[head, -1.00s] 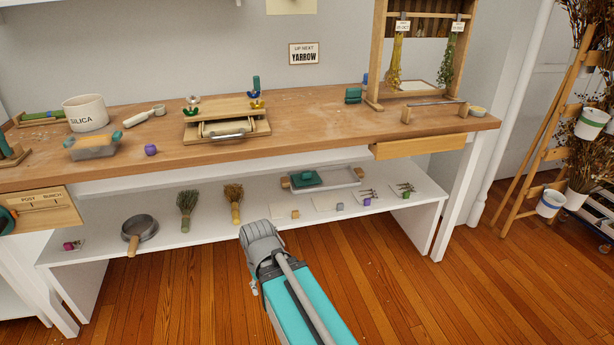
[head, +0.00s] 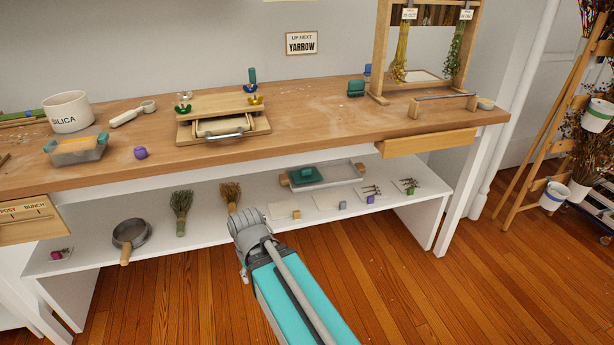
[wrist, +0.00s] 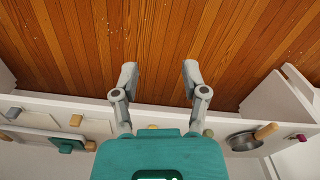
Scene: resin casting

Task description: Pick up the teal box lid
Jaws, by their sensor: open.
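A flat teal piece with a raised knob, which looks like the teal box lid (head: 307,174), lies on a grey tray (head: 347,175) on the low white shelf. It also shows at the left of the wrist view (wrist: 67,146). My gripper (head: 245,219) is in front of the shelf, to the left of the lid and apart from it in the head view. In the wrist view my gripper (wrist: 160,76) has its two fingers spread, with nothing between them and floorboards beyond.
The wooden bench top (head: 310,115) overhangs the shelf (head: 270,228). Dried bunches (head: 181,210) and a round pan (head: 130,235) stand left of my gripper. Small cards and blocks lie in front of the tray. A grey box with teal ends (head: 78,150) sits on the bench.

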